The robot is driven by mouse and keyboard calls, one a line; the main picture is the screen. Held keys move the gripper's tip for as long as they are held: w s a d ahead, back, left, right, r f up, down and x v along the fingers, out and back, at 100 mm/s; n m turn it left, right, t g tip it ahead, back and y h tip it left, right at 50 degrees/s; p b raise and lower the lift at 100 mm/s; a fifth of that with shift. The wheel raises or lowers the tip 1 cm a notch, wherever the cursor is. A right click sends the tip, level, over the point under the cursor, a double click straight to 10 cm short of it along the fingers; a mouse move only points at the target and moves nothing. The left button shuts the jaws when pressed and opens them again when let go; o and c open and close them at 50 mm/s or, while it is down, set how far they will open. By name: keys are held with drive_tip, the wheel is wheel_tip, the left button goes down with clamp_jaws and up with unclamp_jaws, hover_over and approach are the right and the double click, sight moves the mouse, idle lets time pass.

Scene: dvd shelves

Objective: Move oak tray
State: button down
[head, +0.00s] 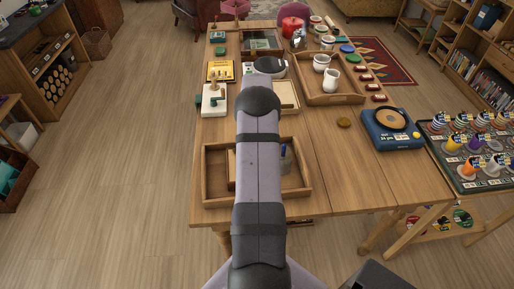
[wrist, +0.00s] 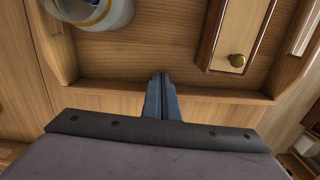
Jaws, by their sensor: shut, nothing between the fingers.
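A brown wooden tray (head: 217,203) stands at the near end of the table, partly covered by my arm. Its wall and floor also show in the wrist view (wrist: 222,93). It holds a clear jar (wrist: 100,12) and a small wooden box with a brass knob (wrist: 238,38). My gripper (wrist: 160,77) is shut and empty, with its fingertips at the middle of one tray wall. I cannot tell whether they touch it. In the head view the fingers are hidden behind my arm. A second wooden tray (head: 336,99) with white cups stands farther back.
Yellow, green and white items line the left edge. Bare wood lies right of the near tray.

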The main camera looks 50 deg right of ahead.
drive_tip(key=shift+w+d+b, duration=0.3)
drive_tip(key=shift+w+d, duration=1.65)
drive_tip(key=shift+d, duration=0.05)
drive_tip(key=shift+s+a, duration=0.15)
